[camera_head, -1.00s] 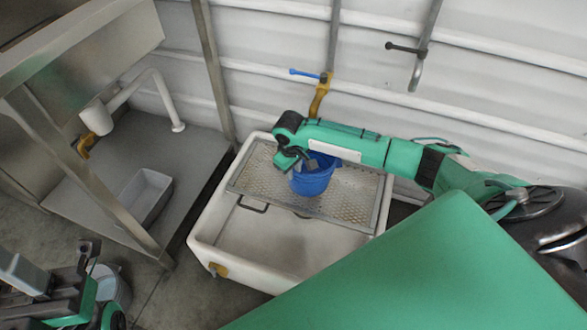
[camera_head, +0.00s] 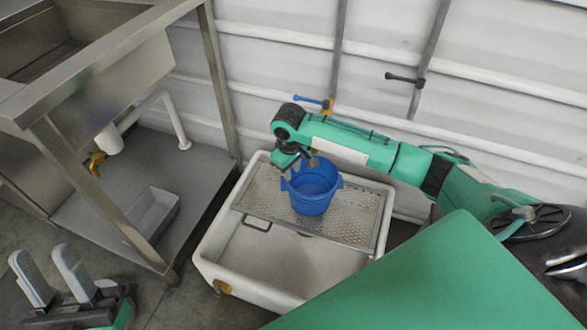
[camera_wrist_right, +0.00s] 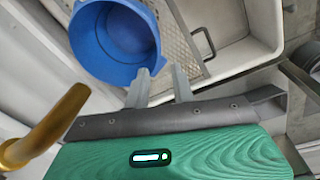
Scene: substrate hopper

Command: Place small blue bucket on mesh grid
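The small blue bucket (camera_head: 313,190) stands upright on the mesh grid (camera_head: 352,222), toward its back edge. The grid lies across the back of a white tub (camera_head: 290,262). My right gripper (camera_head: 297,160) is at the bucket's back left rim. In the right wrist view its two fingers (camera_wrist_right: 158,84) are apart with nothing visible between them; the bucket (camera_wrist_right: 112,40) lies beside the left finger, close to or touching it. The grid (camera_wrist_right: 182,38) also shows there. My left gripper (camera_head: 50,275) is open and empty at the lower left, away from the tub.
A steel sink stand (camera_head: 100,195) with a grey bin (camera_head: 155,212) on its lower shelf is left of the tub. A ribbed white wall (camera_head: 275,60) with posts and taps runs behind. In the right wrist view a yellow pipe (camera_wrist_right: 45,128) is near my right gripper.

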